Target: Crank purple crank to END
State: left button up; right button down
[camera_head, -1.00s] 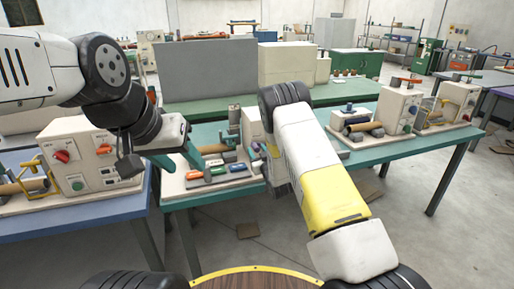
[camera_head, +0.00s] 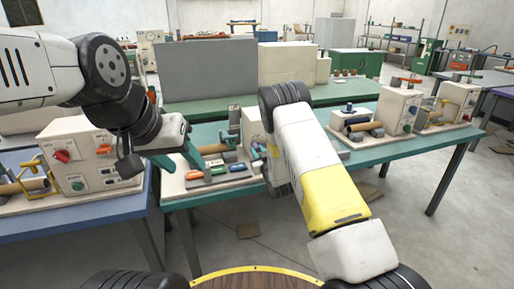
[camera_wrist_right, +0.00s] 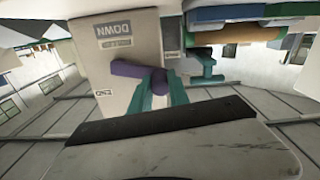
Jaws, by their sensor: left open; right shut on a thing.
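The purple crank (camera_wrist_right: 138,71) shows in the right wrist view, on the face of a light grey machine box (camera_wrist_right: 85,50). Its arm points left and a little up, above the END label (camera_wrist_right: 103,93) as pictured. A DOWN label (camera_wrist_right: 114,29) is upside down near the top. My right gripper (camera_wrist_right: 163,88) has its teal fingers shut on the crank's knob. In the head view my right arm hides the crank and this gripper. My left gripper (camera_head: 190,156) is open and empty, above the left part of the winder's base (camera_head: 215,185).
The winder stands on a teal-edged table (camera_head: 390,152). Colored pieces (camera_head: 214,171) lie on its base. Another machine (camera_head: 75,160) stands on the blue table at left, and more machines (camera_head: 398,108) stand at right. The floor at right is mostly open.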

jog(key=shift+r, duration=0.15)
dwell(0.8)
jog(key=w+d+r+m, duration=0.2)
jog(key=d+r+m, duration=0.35)
jog(key=m, duration=0.95)
jog(key=w+d+f+m, duration=0.2)
jog(key=d+f+m, duration=0.2)
jog(key=m, duration=0.9)
jog(key=shift+d+f+m, duration=0.25)
jog(key=shift+d+m, duration=0.15)
jog(key=shift+d, duration=1.15)
jog(key=shift+f, duration=0.1)
